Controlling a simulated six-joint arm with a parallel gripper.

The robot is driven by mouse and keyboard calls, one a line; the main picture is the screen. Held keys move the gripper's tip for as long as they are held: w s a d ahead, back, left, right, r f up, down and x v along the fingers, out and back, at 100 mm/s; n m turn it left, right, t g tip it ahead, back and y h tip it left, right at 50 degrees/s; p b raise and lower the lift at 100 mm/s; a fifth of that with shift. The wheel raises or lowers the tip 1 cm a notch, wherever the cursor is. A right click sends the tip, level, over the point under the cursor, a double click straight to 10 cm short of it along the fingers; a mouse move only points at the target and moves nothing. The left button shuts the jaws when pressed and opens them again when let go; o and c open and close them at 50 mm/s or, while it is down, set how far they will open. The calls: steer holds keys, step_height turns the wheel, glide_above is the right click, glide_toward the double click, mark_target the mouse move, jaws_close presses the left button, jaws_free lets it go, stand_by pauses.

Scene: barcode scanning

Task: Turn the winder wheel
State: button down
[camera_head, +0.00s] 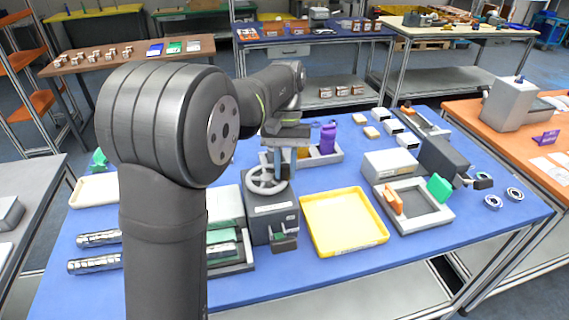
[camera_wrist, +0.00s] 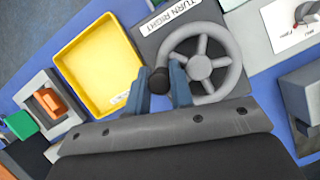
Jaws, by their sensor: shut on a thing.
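The winder is a dark grey box (camera_head: 262,214) on the blue table, with a light grey spoked wheel (camera_head: 253,187) on its top. In the wrist view the wheel (camera_wrist: 236,66) fills the upper right, beside a label (camera_wrist: 180,14) reading "TURN RIGHT". A black knob (camera_wrist: 158,82) sits at the wheel's left rim. My gripper (camera_wrist: 160,78) has its two blue fingers on either side of this knob and is shut on it. In the head view my gripper (camera_head: 283,172) reaches down at the wheel's right side; the knob is hidden there.
A yellow tray (camera_head: 345,222) stands right of the winder, close to it. A grey fixture (camera_head: 424,215) with orange and green parts lies farther right. A purple bottle (camera_head: 327,138) stands in a bin behind. Metal cylinders (camera_head: 97,239) lie at the left.

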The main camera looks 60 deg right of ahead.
mark_target(271, 189)
steer(key=m, duration=0.1)
steer(key=a+m+t, duration=0.1)
steer(key=m, duration=0.1)
steer(key=shift+s+a+m+y, duration=0.2)
steer(key=shift+s+m+y, duration=0.1)
steer(key=shift+m, duration=0.1)
steer(key=a+m+t, duration=0.1)
steer(key=m, duration=0.2)
steer(key=shift+a+m+t, duration=0.2)
steer(key=shift+m+t, duration=0.1)
steer(key=shift+t, duration=0.1)
steer(key=m, duration=0.1)
steer(key=a+m+t, duration=0.1)
steer(key=m, duration=0.1)
steer(key=shift+w+a, duration=0.2)
steer(key=shift+w+a+m+t+h, duration=0.25)
steer(key=shift+a+m+t+h, duration=0.1)
steer(key=shift+m, duration=0.65)
steer(key=shift+w+a+m+t+h, duration=0.2)
steer(key=shift+m+t+h, duration=0.15)
steer(key=shift+m, duration=0.65)
steer(key=c, duration=1.5)
jaws_free()
steer(key=shift+c, duration=0.2)
steer(key=shift+r, duration=0.1)
